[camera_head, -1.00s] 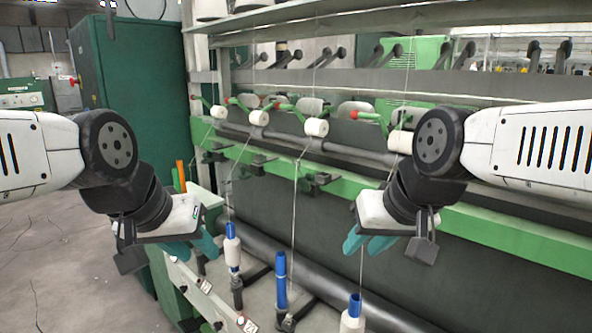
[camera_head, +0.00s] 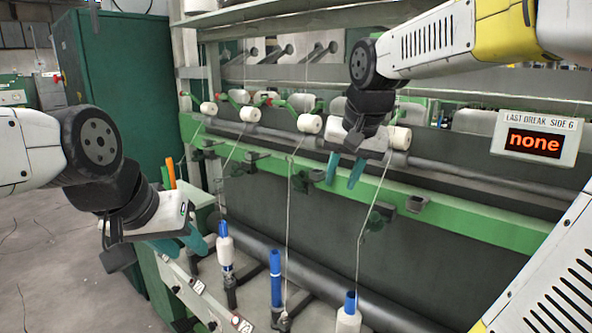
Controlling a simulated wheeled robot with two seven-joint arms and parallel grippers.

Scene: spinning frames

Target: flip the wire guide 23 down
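Several small dark wire guides sit along the green rail (camera_head: 450,212). One is at the left (camera_head: 209,148), one is near the middle (camera_head: 305,181), and one is right of my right gripper (camera_head: 379,214). No numbers are readable, so I cannot tell which is 23. My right gripper (camera_head: 345,171) is in front of the rail, between the middle and right guides. Its teal fingers are apart and empty, and its wrist hides part of the rollers behind. My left gripper (camera_head: 182,243) is low at the left, its teal fingers apart and empty, away from the guides.
White yarn rolls (camera_head: 309,124) line the bar above the rail. Thin threads run down to bobbins on blue tubes (camera_head: 275,278) below. A sign reading "none" (camera_head: 534,142) hangs at the right. A green cabinet (camera_head: 125,100) stands at the left.

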